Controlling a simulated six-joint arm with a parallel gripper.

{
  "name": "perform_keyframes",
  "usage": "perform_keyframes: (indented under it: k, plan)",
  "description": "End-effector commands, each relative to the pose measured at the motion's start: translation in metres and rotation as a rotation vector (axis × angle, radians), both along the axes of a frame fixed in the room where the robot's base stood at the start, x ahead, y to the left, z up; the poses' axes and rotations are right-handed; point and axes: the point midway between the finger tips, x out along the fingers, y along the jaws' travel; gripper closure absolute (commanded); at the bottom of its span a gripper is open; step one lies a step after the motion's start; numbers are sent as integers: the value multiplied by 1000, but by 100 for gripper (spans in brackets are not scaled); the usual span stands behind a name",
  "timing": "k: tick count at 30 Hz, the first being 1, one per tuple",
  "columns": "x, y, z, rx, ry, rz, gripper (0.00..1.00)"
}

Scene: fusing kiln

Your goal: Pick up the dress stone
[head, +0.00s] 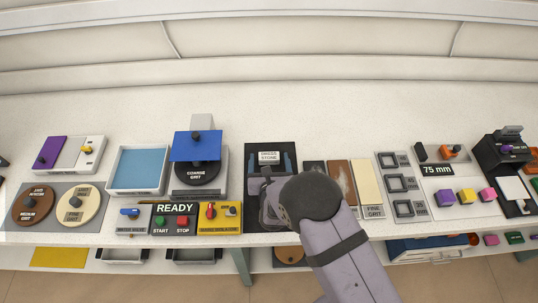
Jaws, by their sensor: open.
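The dress stone (269,157) is a small pale block with "DRESS STONE" lettered on it. It sits in a black holder (252,152) near the middle of the bench, with blue-grey pieces on either side. My gripper (268,182) is open and hangs over the front part of this holder, just nearer the camera than the lettered block. My wrist hides the right front of the holder. I cannot tell the height of the fingers above it or whether they touch anything.
A blue plate and a "COARSE GRIT" disc (197,173) stand left of the holder. A control panel (174,218) reading "READY" lies at front left. The bench behind (300,115) is clear.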

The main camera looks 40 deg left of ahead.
Motion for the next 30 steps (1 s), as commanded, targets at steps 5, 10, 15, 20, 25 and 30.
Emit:
perform_keyframes:
  k: [5,10,15,20,25,30]
  plan:
    - [6,5,-4,-2,1,0,23]
    - [6,6,-5,-1,1,0,23]
    - [6,6,-4,-1,1,0,38]
    - [6,6,-4,-1,1,0,71]
    - [6,6,-4,1,-1,0,71]
    - [6,6,-2,1,-1,0,71]
